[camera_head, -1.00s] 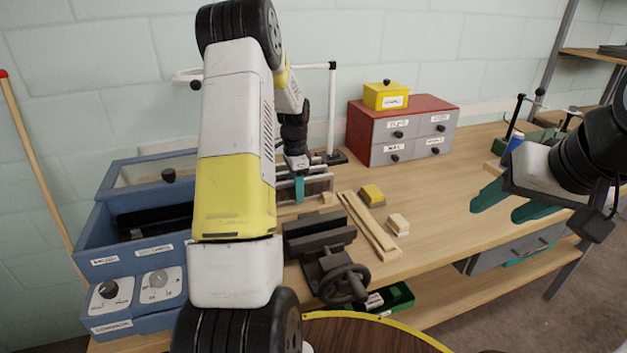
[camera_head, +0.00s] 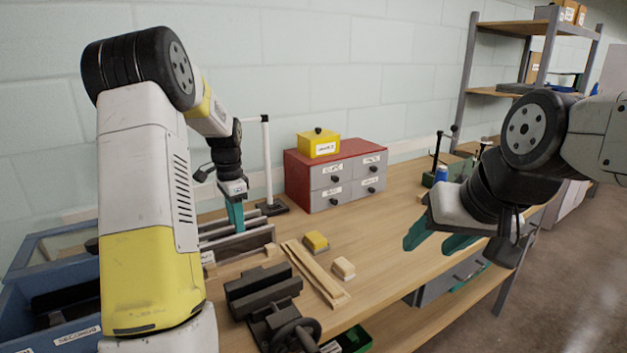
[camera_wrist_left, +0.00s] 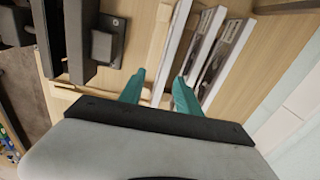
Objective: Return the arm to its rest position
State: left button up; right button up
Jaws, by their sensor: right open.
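My left arm stands large at the left in the head view, and its gripper (camera_head: 236,214) points down over the dark and pale slats (camera_head: 235,243) on the bench. In the left wrist view its teal fingers (camera_wrist_left: 158,88) are spread apart, with nothing between them but bench and part of a slat. My right gripper (camera_head: 430,240) hangs over the right part of the bench, its teal fingers apart and empty.
A red and grey drawer cabinet (camera_head: 335,178) with a yellow box (camera_head: 318,143) stands at the back. Shelving (camera_head: 470,70) stands at right.

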pick_arm(q)
jog(key=s+d+r+n+t, duration=0.25)
jog(key=s+d+r, duration=0.35)
jog(key=r, duration=0.4)
jog(key=s+d+r+n+t, duration=0.1)
jog(key=s+d+n, duration=0.1)
jog(key=s, duration=0.5)
jog(key=s+d+r+n+t+h, duration=0.1)
jog(key=s+d+r+n, duration=0.1)
jog(key=s, duration=0.5)
jog(key=s+d+r+n+t+h, duration=0.1)
jog(key=s+d+r+n, duration=0.1)
jog(key=s, duration=0.5)
jog(key=shift+s+d+n, duration=0.35)
jog(key=shift+d+n, duration=0.2)
jog(key=shift+d, duration=0.7)
jog(key=shift+r+t, duration=0.1)
jog(key=shift+t, duration=0.15)
